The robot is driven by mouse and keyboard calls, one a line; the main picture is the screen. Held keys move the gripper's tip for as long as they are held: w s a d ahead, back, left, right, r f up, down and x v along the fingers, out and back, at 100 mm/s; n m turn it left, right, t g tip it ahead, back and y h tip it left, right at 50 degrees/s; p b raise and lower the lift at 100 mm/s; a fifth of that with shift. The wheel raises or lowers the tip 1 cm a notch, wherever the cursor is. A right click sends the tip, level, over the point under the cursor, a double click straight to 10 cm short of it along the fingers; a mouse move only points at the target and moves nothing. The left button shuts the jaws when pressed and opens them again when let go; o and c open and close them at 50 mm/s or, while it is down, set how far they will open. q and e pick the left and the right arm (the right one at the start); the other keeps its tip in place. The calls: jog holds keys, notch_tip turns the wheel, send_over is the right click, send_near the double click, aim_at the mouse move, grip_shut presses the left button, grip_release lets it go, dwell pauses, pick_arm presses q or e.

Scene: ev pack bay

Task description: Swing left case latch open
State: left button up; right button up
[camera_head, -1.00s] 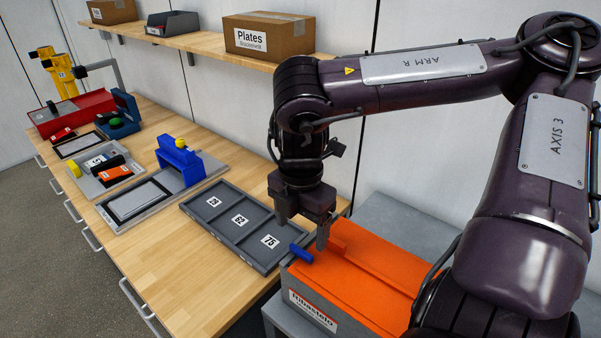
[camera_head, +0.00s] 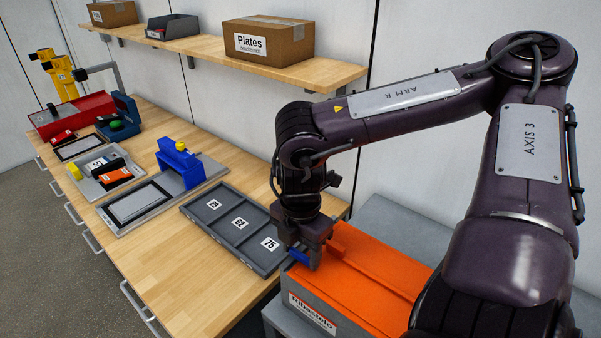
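The orange case (camera_head: 375,272) has a grey body with a printed label on its front and stands at the lower right of the head view. A small blue latch (camera_head: 299,256) sits at the case's near left top edge. My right gripper (camera_head: 303,256) points down at the latch, with a finger close against its right end. The other finger does not show clearly, so I cannot tell whether the gripper is closed on the latch. My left gripper is not in view.
A grey three-compartment tray (camera_head: 190,208) lies on the wooden bench (camera_head: 160,255) left of the case. A blue fixture (camera_head: 181,165) stands behind it. A shelf above carries a Plates box (camera_head: 268,42). A short orange block (camera_head: 340,240) rises from the lid beside my gripper.

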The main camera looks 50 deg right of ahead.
jog(key=shift+c, duration=0.8)
jog(key=n+b, duration=0.2)
jog(key=n, duration=0.1)
jog(key=shift+w+d+f+b, duration=0.1)
jog(key=shift+w+d+b, duration=0.05)
jog(key=shift+d+b, duration=0.15)
jog(key=n+b, duration=0.1)
jog(key=n, duration=0.2)
jog(key=shift+w+d, duration=0.1)
jog(key=shift+d, duration=0.05)
jog(key=n+b, duration=0.1)
jog(key=n, duration=0.2)
jog(key=shift+w+d, duration=0.1)
jog(key=shift+d, duration=0.05)
jog(key=n, duration=0.3)
jog(key=n+b, duration=0.1)
jog(key=shift+w+d, duration=0.15)
jog(key=shift+w, duration=0.15)
jog(key=shift+w+n, duration=0.15)
jog(key=shift+n, duration=1.05)
jog(key=shift+w+n, duration=0.15)
jog(key=shift+n, duration=1.05)
